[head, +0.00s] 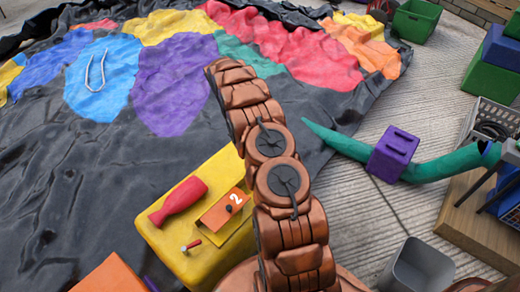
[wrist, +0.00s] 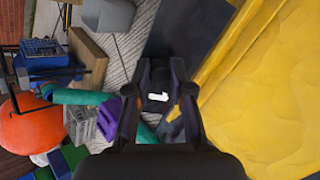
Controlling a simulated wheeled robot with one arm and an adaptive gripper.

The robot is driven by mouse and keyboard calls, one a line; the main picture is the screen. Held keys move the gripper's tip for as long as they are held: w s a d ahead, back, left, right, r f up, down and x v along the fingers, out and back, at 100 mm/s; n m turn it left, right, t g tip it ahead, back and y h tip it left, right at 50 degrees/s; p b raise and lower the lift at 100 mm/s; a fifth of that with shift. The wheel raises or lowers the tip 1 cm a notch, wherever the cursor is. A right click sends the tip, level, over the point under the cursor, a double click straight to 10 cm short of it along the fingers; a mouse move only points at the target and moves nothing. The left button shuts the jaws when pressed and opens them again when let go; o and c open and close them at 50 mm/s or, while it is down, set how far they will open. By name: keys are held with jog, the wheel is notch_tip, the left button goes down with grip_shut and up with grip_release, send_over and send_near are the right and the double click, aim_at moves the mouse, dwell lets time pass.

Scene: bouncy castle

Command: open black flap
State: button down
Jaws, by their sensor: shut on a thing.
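My gripper (wrist: 163,75) shows in the wrist view, with its two dark fingers close around a black piece, the black flap (wrist: 158,105), which bears a white mark. The fingers cover most of the flap, so I cannot tell how far it is open. A large yellow surface (wrist: 265,85) lies beside the gripper on the right. In the head view my arm rises across the middle, and the gripper and black flap do not show. A yellow block (head: 165,240) there carries an orange flap (head: 222,211) marked 2.
A red bottle-shaped thing (head: 178,200) and a small red-tipped peg (head: 191,246) are on the yellow block. A teal tube (head: 335,138) with a purple block (head: 393,154) lies right of my arm. A grey bin (head: 418,268) stands at lower right. Black sheeting (head: 70,170) spreads left.

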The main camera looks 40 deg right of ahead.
jog(key=shift+w+a+g, duration=0.1)
jog(key=shift+w+g, duration=0.25)
jog(key=shift+g, duration=0.15)
dwell(0.3)
jog(key=c, duration=1)
grip_release()
jog(key=shift+s, duration=0.15)
